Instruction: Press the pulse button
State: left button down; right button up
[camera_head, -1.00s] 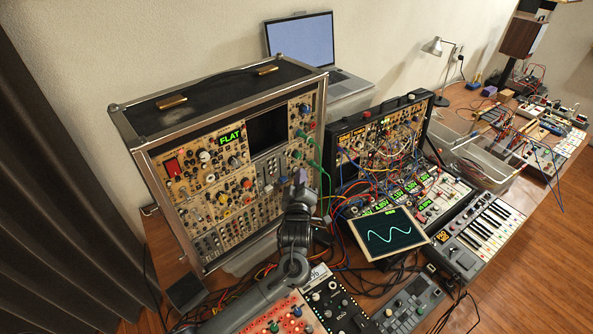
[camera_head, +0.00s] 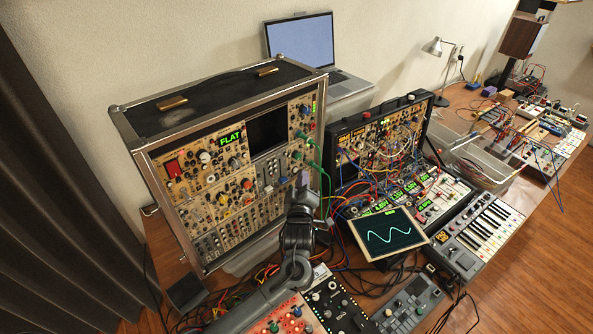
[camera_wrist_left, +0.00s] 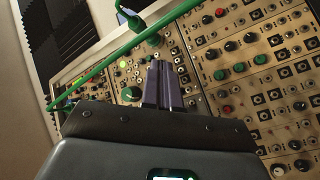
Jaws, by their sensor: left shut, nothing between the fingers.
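The large synth case (camera_head: 225,195) stands at the left of the table, its panel full of knobs, jacks and buttons. No pulse label is readable, so I cannot tell which control is the pulse button. In the left wrist view the gripper's two fingers (camera_wrist_left: 161,72) are shut together and empty, pointing at the panel (camera_wrist_left: 245,60). A gap or touch at their tips cannot be told. My right gripper is not in view.
A green cable (camera_wrist_left: 125,48) crosses in front of the panel close to my left fingers. A smaller black synth case (camera_head: 385,140) with many patch cables, a tilted waveform screen (camera_head: 388,233) and a keyboard (camera_head: 480,232) stand to the right. A laptop (camera_head: 300,42) is behind.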

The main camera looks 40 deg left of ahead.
pick_arm(q)
jog(key=shift+d, duration=0.15)
jog(key=shift+s+d+p, duration=0.2)
jog(key=shift+d+p, duration=0.3)
jog(key=shift+d, duration=2.4)
